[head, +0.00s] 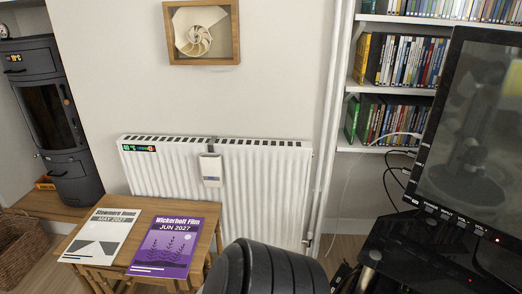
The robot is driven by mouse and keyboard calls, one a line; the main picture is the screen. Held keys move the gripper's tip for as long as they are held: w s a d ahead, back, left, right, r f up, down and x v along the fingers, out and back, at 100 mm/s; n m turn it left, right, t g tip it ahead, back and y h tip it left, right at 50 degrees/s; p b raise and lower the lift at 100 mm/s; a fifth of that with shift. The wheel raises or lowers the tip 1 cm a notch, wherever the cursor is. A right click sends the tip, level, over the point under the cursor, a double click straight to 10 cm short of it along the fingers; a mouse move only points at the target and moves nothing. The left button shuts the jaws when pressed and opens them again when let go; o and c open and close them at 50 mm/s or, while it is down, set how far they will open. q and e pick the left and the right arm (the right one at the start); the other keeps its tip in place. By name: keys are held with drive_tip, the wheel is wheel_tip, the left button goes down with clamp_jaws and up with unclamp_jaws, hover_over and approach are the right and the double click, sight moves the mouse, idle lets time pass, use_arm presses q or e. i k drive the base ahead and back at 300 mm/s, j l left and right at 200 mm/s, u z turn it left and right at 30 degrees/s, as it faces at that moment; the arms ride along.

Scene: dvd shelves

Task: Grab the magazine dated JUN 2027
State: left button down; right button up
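The purple magazine (174,246) reads "Wickerholt Film" and "JUN 2027". It has a dark plant drawing on its cover. It lies flat on the small wooden table (209,222) at the lower left, on the right part of the top. A pale grey and white magazine (99,237) dated MAY 2027 lies just left of it, close beside it. Nothing covers the purple magazine's cover. Neither of my grippers shows in the head view.
A white radiator (262,196) stands behind the table. A black stove (54,122) is at the left, with a wicker basket (20,250) below it. A black television (475,130) on a black stand and filled DVD shelves (385,90) are at the right.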

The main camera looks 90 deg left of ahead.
sight(167, 249)
drive_tip(key=u, duration=3.8)
